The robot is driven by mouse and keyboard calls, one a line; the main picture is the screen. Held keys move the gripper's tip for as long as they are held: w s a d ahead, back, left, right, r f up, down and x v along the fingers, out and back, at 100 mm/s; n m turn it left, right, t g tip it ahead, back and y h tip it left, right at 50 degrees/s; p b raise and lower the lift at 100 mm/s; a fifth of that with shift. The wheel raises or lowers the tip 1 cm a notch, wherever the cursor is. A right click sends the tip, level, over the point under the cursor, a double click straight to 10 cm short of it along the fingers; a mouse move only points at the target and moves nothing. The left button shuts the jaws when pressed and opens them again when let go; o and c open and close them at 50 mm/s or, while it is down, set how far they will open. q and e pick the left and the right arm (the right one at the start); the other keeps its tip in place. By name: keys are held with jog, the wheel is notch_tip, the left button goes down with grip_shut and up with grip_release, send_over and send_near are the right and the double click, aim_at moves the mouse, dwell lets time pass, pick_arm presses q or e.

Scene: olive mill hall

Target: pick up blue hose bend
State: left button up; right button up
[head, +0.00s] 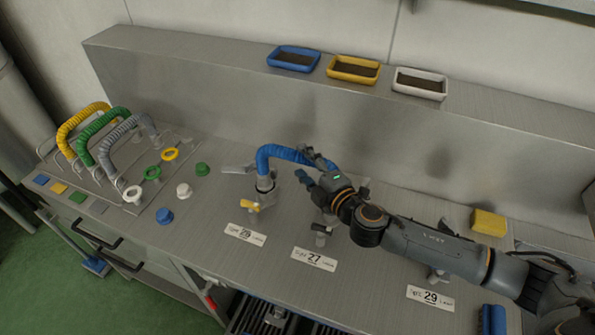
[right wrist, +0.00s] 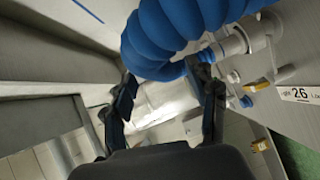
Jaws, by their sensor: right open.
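The blue hose bend (head: 283,153) arches over the steel bench in the head view, its left end on an upright pipe fitting (head: 265,184). Its right end is hidden behind my right gripper (head: 308,168). The gripper is open at the right part of the bend, with one finger on the far side and one on the near side. In the right wrist view the ribbed blue bend (right wrist: 165,35) crosses just ahead of the open fingers (right wrist: 160,72). I cannot tell whether they touch it. My left gripper is not in view.
Yellow, green and grey hoses (head: 82,118) stand on a rack at the left. Caps and rings (head: 165,215) lie beside it. Blue, yellow and white trays (head: 352,69) stand on the back ledge. A yellow block (head: 488,222) is at the right. Valves and number labels (head: 314,259) line the front.

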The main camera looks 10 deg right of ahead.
jog(key=x, duration=0.3)
jog(key=shift+w, duration=0.15)
jog(key=shift+c, duration=0.6)
grip_shut()
jog(key=shift+r, duration=0.2)
